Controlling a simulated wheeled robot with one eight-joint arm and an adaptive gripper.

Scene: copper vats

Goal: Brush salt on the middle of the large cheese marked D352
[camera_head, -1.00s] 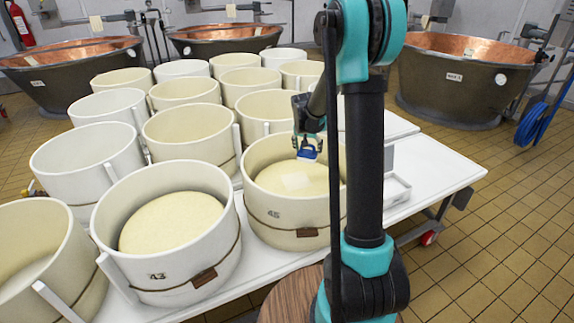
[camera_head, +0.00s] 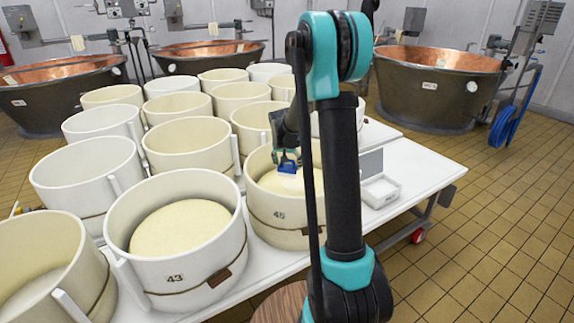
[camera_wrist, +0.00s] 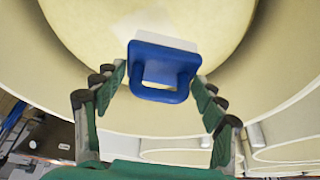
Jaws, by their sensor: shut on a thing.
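My gripper (camera_head: 287,160) is shut on a blue-handled brush (camera_wrist: 162,64) with a white lower part; the brush also shows in the head view (camera_head: 289,168). It is inside the rim of the cream mould numbered 45 (camera_head: 283,232), over a pale yellow cheese (camera_wrist: 215,18). A lighter, roughly square patch (camera_wrist: 140,18) lies on this cheese beside the brush. I cannot tell whether the brush touches the surface. My arm hides the mould's right part. No D352 mark is readable.
Mould 43 (camera_head: 178,272) with a cheese (camera_head: 180,228) stands just left, and several more moulds crowd the white table (camera_head: 425,172). A small white open box (camera_head: 381,191) lies right of my arm. Copper vats (camera_head: 436,88) stand behind.

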